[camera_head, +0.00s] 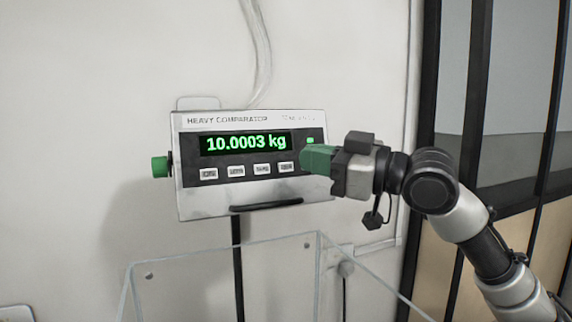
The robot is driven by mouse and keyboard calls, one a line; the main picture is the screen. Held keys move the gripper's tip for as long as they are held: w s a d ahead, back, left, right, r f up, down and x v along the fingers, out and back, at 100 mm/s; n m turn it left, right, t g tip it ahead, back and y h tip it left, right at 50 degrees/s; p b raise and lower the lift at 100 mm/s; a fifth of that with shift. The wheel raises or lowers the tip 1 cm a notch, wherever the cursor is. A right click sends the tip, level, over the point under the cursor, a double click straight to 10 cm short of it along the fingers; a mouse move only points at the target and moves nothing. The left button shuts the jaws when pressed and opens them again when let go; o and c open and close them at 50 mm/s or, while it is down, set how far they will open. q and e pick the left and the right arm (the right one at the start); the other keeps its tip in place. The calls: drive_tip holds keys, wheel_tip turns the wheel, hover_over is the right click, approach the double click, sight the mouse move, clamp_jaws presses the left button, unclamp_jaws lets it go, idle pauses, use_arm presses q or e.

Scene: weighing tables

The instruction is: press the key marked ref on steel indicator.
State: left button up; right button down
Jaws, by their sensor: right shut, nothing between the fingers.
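The steel indicator (190,198) hangs on its post against the white wall, in the middle of the head view. Its face reads HEAVY COMPARATOR and its display (246,143) shows 10.0003 kg in green. A row of small pale keys (236,171) runs below the display; their markings are too small to read. My right gripper (303,158) comes in from the right. It is shut and empty, with its green fingertips at the right end of the key row, over or just in front of the rightmost key (286,167). I cannot tell whether it touches.
A clear panelled enclosure (225,253) stands below. A pale cable (262,50) runs up the wall. A dark-framed glazed partition (470,100) stands at the right, behind my arm.

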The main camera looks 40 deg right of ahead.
sight(286, 167)
drive_tip(key=w+p, duration=0.1)
drive_tip(key=w, duration=0.1)
drive_tip(key=w+d+f+p, duration=0.1)
drive_tip(key=w+p, duration=0.1)
drive_tip(key=w, duration=0.1)
drive_tip(key=shift+w+d+f, duration=0.25)
drive_tip(key=shift+w+d, duration=0.05)
drive_tip(key=shift+d, duration=0.1)
drive_tip(key=shift+w+d+f, duration=0.1)
drive_tip(key=shift+w+f, duration=0.05)
drive_tip(key=shift+w, duration=0.05)
idle(1.4)
drive_tip(key=shift+w+p, duration=0.15)
drive_tip(key=shift+p, duration=0.15)
drive_tip(key=shift+w+d+f, duration=0.1)
drive_tip(key=shift+w, duration=0.1)
